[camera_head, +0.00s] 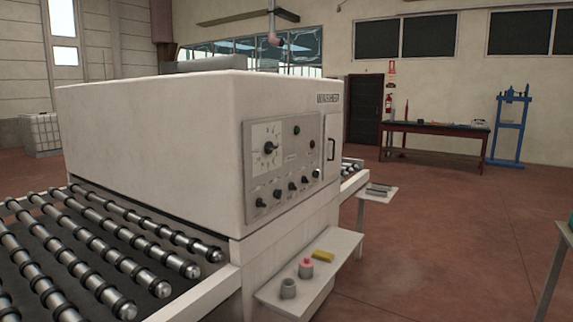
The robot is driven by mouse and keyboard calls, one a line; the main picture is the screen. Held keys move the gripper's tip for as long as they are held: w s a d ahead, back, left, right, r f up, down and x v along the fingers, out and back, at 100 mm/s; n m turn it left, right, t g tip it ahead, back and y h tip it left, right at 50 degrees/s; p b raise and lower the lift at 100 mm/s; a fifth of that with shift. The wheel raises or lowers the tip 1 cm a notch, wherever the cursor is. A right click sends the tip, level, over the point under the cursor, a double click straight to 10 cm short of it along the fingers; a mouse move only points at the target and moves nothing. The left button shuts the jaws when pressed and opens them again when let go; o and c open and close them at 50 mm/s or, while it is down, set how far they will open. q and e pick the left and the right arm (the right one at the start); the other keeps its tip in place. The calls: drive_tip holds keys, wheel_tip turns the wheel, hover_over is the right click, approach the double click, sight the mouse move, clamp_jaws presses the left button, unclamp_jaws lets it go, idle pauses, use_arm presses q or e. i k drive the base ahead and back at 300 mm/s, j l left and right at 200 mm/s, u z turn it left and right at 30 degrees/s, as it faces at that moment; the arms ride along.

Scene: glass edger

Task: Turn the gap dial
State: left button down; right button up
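A big dark dial (269,148) sits on a square pale scale plate (266,135) at the panel's upper left. Several smaller dark knobs (277,194) run in a row along the panel's lower edge. Two small round controls sit at the panel's upper right. The labels are too small to read, so I cannot tell for sure which one is the gap dial. Neither of my grippers shows in the head view.
A roller conveyor (80,245) fills the lower left. A white shelf (325,258) below the panel holds a grey cup (288,288), a pink-topped container (306,267) and a yellow block (323,255). The floor (440,240) to the right is mostly clear.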

sight(269, 148)
drive_tip(key=u, duration=1.75)
drive_tip(key=z, duration=1.75)
drive_tip(key=i+l+u, duration=0.15)
drive_tip(key=u, duration=0.25)
drive_tip(key=i+l+u, duration=0.2)
drive_tip(key=u, duration=0.2)
